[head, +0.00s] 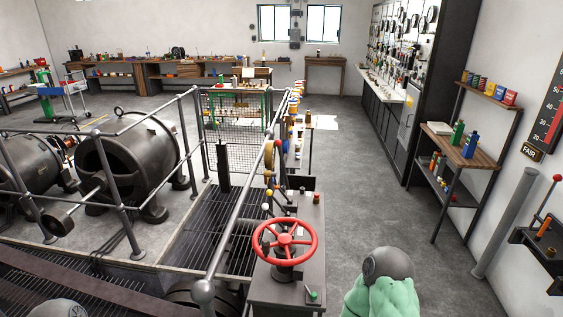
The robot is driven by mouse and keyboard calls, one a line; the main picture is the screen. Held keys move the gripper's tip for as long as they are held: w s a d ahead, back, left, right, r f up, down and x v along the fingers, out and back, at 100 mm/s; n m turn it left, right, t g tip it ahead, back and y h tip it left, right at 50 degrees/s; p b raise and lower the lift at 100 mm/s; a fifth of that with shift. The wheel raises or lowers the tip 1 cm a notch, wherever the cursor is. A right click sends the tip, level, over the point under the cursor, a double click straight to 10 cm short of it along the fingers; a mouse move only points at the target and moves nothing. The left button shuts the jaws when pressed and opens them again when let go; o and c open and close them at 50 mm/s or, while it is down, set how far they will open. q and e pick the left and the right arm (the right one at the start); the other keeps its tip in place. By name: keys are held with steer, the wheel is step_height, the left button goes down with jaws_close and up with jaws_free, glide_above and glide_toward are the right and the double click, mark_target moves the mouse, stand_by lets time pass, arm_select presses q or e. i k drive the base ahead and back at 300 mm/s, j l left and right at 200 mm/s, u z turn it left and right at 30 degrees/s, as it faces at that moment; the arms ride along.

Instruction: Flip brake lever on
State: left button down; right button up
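No label in view marks a brake lever, so I cannot tell which lever it is. On the right wall bracket (536,250) a thin lever with a red knob (557,178) stands tilted up to the right. The console (290,283) at the bottom centre has a red handwheel (285,241) and a small green-knobbed handle (313,295). Several small knobs, yellow (269,193) among them, show behind the wheel. Parts of my arms show at the bottom edge; neither gripper can be seen.
Metal railings (237,222) fence off large dark dynamos (130,160) on the left. A wooden shelf unit (465,150) and a slanted grey post (508,222) stand at the right. Grey floor (370,205) is clear between console and shelves.

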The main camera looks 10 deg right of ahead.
mark_target(278, 142)
steer(key=l, duration=0.65)
steer(key=i+l+z, duration=0.1)
steer(key=l, duration=0.5)
steer(key=i+l+z, duration=0.1)
steer(key=l, duration=0.55)
steer(key=i+l, duration=0.1)
steer(key=l, duration=0.5)
steer(key=i+l+z, duration=0.1)
steer(key=i+l, duration=0.15)
steer(key=i, duration=0.15)
steer(key=i+l+z, duration=0.1)
steer(key=i+l, duration=0.15)
steer(key=i, duration=0.15)
steer(key=i+l, duration=0.2)
steer(key=i, duration=0.2)
steer(key=z, duration=0.05)
